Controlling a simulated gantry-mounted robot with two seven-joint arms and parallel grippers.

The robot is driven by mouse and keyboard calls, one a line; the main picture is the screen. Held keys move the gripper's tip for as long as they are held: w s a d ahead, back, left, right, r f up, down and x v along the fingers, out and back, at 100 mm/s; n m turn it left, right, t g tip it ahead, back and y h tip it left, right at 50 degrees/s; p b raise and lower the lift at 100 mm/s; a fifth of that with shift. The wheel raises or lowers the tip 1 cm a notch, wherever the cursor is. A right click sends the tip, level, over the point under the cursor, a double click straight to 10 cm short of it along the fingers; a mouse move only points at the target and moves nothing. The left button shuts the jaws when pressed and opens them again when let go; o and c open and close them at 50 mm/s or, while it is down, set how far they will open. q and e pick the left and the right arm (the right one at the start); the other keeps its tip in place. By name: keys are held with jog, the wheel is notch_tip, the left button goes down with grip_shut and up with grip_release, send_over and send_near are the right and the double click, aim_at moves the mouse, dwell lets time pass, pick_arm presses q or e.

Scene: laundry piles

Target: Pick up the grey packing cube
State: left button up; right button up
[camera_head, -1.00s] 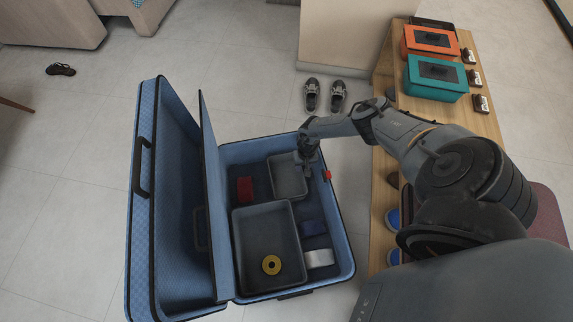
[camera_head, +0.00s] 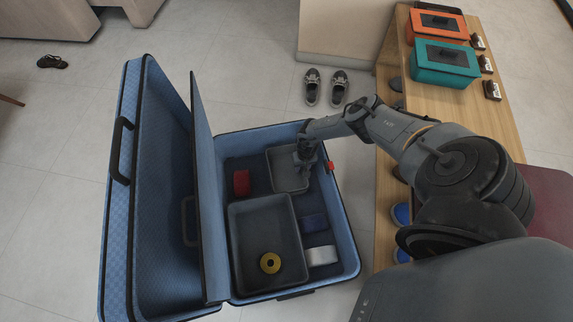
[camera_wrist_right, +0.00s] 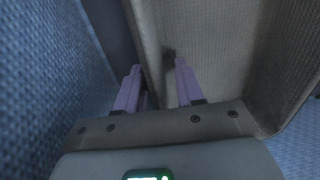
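A small grey open-topped packing cube (camera_head: 284,178) lies in the far part of the open blue suitcase (camera_head: 345,232). A larger grey open tray (camera_head: 255,222) lies nearer in the suitcase, with a yellow ring (camera_head: 270,263) in it. My right gripper (camera_head: 304,164) is down at the right wall of the small cube. In the right wrist view the cube (camera_wrist_right: 215,40) fills the upper right. My right gripper (camera_wrist_right: 158,88) is open there, one finger on each side of the cube's wall, with a gap between them. My left gripper is not in view.
Around the trays lie a red item (camera_head: 241,183), a dark blue item (camera_head: 314,223) and a white roll (camera_head: 322,256). The suitcase lid (camera_head: 150,190) stands up at left. A wooden bench (camera_head: 425,112) with orange (camera_head: 437,24) and teal (camera_head: 445,63) boxes is at right.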

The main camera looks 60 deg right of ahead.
grip_shut()
dwell(0.5)
